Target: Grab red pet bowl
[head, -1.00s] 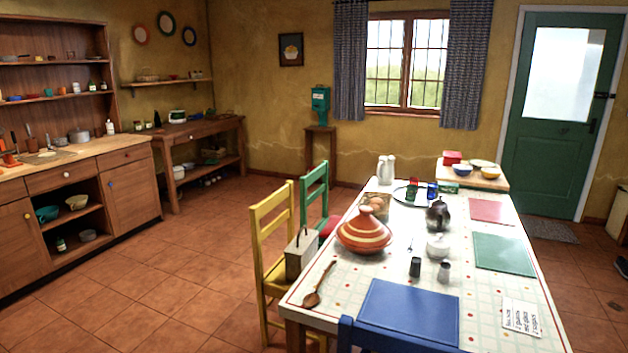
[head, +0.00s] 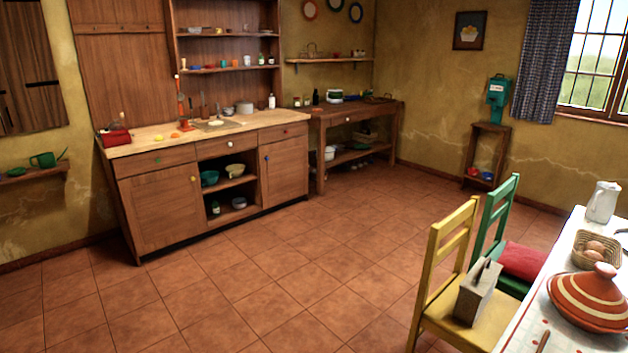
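A small red bowl-like object (head: 473,171) sits low on the small wooden stand (head: 489,127) by the back wall, beside a small blue one (head: 486,176). It is far away and too small to make out in detail. The stand carries a green box-like device (head: 497,90) on or above its top. Neither of my grippers is in view.
A wooden counter (head: 150,142) with shelves stands at left, a side table (head: 345,112) beyond it. A yellow chair (head: 440,285) holding a metal box, a green chair (head: 495,220) and the dining table (head: 555,245) with a striped tagine (head: 590,298) fill the right. Tiled floor between is clear.

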